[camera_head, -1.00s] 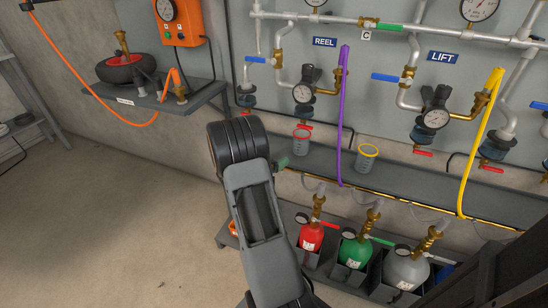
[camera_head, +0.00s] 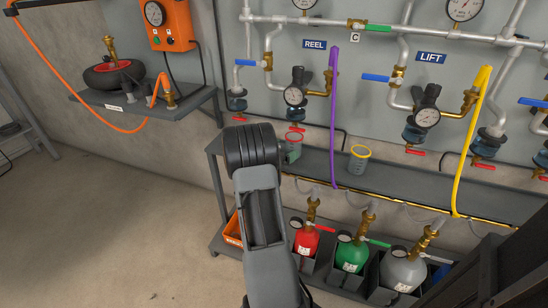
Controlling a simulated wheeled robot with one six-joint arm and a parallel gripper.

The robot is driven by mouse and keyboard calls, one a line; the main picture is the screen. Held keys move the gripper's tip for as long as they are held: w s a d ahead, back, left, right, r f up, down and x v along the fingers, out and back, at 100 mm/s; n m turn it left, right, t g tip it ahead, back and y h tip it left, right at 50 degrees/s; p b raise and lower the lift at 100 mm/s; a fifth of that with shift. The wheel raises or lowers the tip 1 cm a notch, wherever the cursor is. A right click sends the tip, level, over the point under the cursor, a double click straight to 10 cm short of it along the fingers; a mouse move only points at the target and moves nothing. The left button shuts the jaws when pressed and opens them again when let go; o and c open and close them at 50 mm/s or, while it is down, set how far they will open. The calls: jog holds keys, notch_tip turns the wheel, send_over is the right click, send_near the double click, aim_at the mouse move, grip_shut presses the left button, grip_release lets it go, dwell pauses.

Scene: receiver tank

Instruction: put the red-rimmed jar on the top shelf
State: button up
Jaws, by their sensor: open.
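The red-rimmed jar (camera_head: 294,136) is a small clear cup on the left part of the grey top shelf (camera_head: 410,182) of the rack. It looks upright, and its lower part is partly covered. My arm's dark wrist is just left of the jar in the picture. A small grey-green piece of my gripper (camera_head: 290,155) shows at the wrist's right side, overlapping the jar. The rest of the gripper is hidden behind the wrist. The jaws are open; I cannot tell whether they touch the jar.
A yellow-rimmed jar (camera_head: 359,161) stands right of it on the same shelf. A purple hose (camera_head: 334,130) and a yellow hose (camera_head: 467,150) hang in front. Gauges and valves are above. Red, green (camera_head: 352,253) and grey bottles stand below.

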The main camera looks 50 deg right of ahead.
aim_at(294, 144)
jog(key=shift+s+d+b, duration=0.15)
jog(key=shift+s+d, duration=0.05)
jog(key=shift+d, duration=0.7)
jog(key=shift+s+d+b, duration=0.15)
jog(key=shift+d, duration=0.75)
jog(key=shift+s+d+b, duration=0.15)
jog(key=shift+s+d, duration=0.05)
jog(key=shift+d, duration=0.7)
jog(key=shift+c, duration=0.2)
jog(key=c, duration=0.9)
jog(key=o, duration=0.9)
jog(key=w+a+p, duration=0.1)
jog(key=a, duration=0.3)
jog(key=a+p, duration=0.1)
jog(key=a, duration=0.4)
jog(key=w+a+p, duration=0.1)
jog(key=a, duration=0.3)
jog(key=shift+w+a, duration=0.35)
